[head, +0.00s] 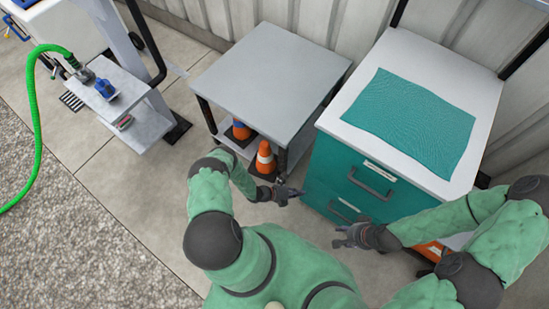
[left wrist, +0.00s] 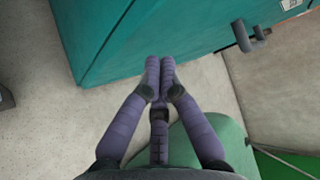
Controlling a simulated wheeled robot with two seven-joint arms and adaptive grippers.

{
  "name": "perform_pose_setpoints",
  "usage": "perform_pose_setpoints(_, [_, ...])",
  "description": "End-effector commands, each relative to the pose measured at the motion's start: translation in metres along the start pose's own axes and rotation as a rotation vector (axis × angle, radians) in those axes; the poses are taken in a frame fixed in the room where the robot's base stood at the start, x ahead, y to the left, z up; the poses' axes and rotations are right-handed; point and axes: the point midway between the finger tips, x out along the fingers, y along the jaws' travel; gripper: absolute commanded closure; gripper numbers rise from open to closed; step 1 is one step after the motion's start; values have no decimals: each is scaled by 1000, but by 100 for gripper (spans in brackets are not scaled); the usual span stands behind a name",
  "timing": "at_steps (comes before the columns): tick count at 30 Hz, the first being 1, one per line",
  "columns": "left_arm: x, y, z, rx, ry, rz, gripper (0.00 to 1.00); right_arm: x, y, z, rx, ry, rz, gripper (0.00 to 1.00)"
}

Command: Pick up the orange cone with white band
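An orange cone with a white band (head: 265,157) stands at the front edge of the space under a grey-topped table, on a dark base.
The teal cabinet (head: 340,165) with drawer handles is close on the right, with a teal mat (head: 410,120) on top. A cart (head: 120,95) with a green hose stands left. Floor left is open.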

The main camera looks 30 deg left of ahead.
Motion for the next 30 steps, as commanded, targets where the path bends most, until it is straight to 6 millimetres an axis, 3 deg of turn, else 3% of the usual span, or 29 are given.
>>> perform_pose_setpoints(5, [-27,46,46,-277,-388,-26,100,-2,-1,0,0,0,0,60])
perform_pose_setpoints(9, [-68,76,74,-426,-687,-84,100,-3,-1,0,0,0,0,60])
perform_pose_setpoints(16, [-122,97,91,-512,-967,-167,100,-3,-1,0,0,0,0,60])
perform_pose_setpoints(21, [-127,99,100,-517,-1008,-184,100,-1,0,0,0,0,0,60])
perform_pose_setpoints(30, [-100,103,139,-515,-1004,-185,100,7,3,0,0,0,0,60])
